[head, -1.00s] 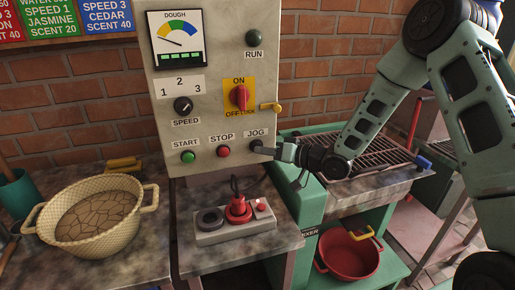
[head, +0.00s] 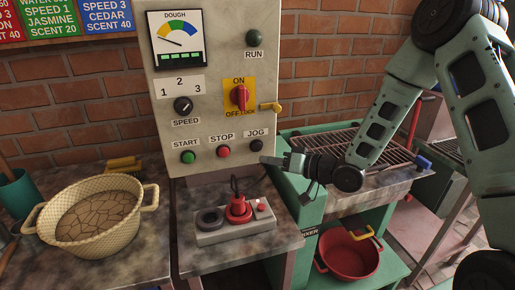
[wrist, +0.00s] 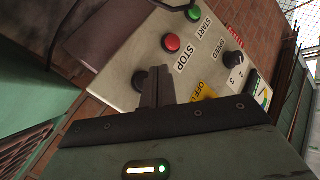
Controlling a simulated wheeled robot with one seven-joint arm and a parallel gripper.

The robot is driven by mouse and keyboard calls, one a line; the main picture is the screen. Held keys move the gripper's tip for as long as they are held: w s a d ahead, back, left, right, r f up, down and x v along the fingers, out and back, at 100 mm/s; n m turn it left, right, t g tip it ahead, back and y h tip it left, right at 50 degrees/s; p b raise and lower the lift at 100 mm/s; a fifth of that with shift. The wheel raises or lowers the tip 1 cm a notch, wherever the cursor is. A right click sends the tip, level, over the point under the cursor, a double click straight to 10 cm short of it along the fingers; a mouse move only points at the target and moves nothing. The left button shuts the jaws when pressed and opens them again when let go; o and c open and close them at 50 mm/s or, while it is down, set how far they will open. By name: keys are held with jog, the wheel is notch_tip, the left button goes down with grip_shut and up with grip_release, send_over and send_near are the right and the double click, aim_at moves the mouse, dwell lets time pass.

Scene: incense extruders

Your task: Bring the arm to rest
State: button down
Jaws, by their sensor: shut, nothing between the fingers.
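My gripper (head: 268,159) is shut and empty, just below and to the right of the black JOG button (head: 256,145) on the grey control panel (head: 215,110). A small gap shows between the fingertips and the button in the head view. In the wrist view, the closed fingers (wrist: 157,88) point at the panel, and the JOG button (wrist: 139,80) shows beside them, partly hidden. My arm reaches in from the upper right, over the green machine with the wire grate (head: 370,156).
A plug strip with a red plug (head: 238,210) sits on the bench below the panel. A woven basket (head: 95,215) stands at the left. A red bucket (head: 348,255) is on the lower green shelf. A yellow padlock (head: 271,107) hangs beside the red ON/OFF switch (head: 239,97).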

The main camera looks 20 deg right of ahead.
jog(key=shift+s, duration=0.75)
jog(key=s+a+n+g+h, duration=0.4)
jog(key=s+a+g+h, duration=0.1)
jog(key=s+a+h, duration=0.25)
jog(key=s+r+n+g+h, duration=0.1)
jog(key=s+r+g, duration=0.1)
jog(key=s, duration=1)
jog(key=s+r+n+g+h, duration=0.1)
jog(key=s+r+g+h, duration=0.1)
jog(key=s, duration=1)
jog(key=r+g, duration=0.1)
jog(key=g, duration=0.1)
jog(key=shift+r+g, duration=0.3)
jog(key=shift+h, duration=0.25)
